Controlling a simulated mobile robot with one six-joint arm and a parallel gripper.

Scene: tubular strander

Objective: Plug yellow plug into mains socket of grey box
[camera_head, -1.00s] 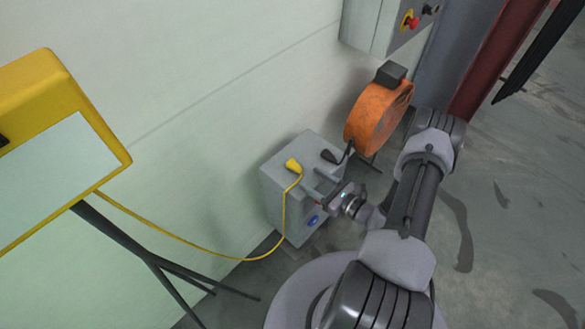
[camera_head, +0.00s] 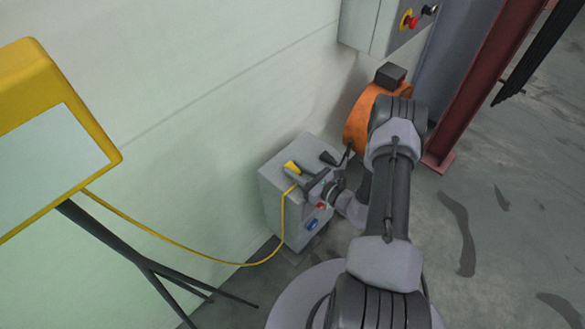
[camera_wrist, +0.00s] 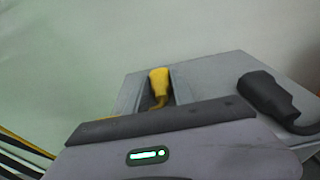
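The yellow plug (camera_head: 291,166) is at the top of the grey box (camera_head: 281,205), and its yellow cable hangs down the box's front left edge. In the wrist view the yellow plug (camera_wrist: 159,82) shows between the two grey fingers of my gripper (camera_wrist: 152,80), with a gap on each side. In the head view my gripper (camera_head: 305,181) is at the box's top, close to the plug. It is open and does not grip the plug. I cannot make out the mains socket, and I cannot tell whether the plug is seated in anything.
A black plug (camera_head: 328,158) with a black cable is on the box top, right of the yellow plug. An orange fan (camera_head: 361,119) stands behind. The yellow cable (camera_head: 187,248) runs left to a yellow-framed panel (camera_head: 108,143) on dark legs. A pale wall is behind the box.

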